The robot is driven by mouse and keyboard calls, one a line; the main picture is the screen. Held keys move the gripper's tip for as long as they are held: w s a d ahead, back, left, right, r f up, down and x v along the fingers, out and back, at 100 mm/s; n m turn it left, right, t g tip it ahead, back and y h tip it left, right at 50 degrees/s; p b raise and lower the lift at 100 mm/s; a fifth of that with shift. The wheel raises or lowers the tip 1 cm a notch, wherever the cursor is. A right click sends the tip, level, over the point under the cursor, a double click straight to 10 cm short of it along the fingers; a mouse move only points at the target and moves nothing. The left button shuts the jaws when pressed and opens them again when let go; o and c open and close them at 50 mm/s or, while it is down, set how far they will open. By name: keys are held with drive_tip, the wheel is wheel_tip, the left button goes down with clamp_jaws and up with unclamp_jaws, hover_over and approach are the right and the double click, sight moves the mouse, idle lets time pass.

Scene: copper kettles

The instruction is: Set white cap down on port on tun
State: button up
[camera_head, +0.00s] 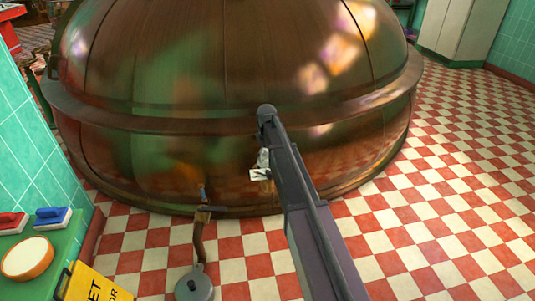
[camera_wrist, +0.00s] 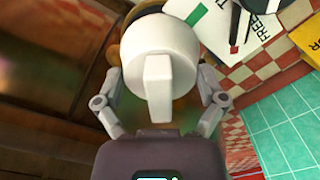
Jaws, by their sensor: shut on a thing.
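In the wrist view the white cap (camera_wrist: 160,62) is held between the two grey fingers of my gripper (camera_wrist: 160,92), its narrow handle toward me. In the head view the large copper tun (camera_head: 170,85) fills the middle, and my arm reaches up in front of it. My gripper (camera_head: 263,159) is small there, partly behind the arm, close to the tun's lower side. A small white patch below it may be the cap. I cannot make out the port; an orange-brown edge shows behind the cap in the wrist view. I cannot tell whether the cap touches anything.
A pipe with a valve (camera_head: 203,214) comes out of the tun's base, above a grey round pan (camera_head: 194,284). A yellow sign (camera_head: 95,286) and a green bench (camera_head: 52,268) with brushes stand lower left. The checked floor (camera_head: 440,220) is clear at right.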

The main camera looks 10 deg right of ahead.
drive_tip(key=shift+f+b, duration=0.6)
drive_tip(key=shift+f, duration=0.05)
idle(0.6)
drive_tip(key=o, duration=0.7)
drive_tip(key=shift+r, duration=0.15)
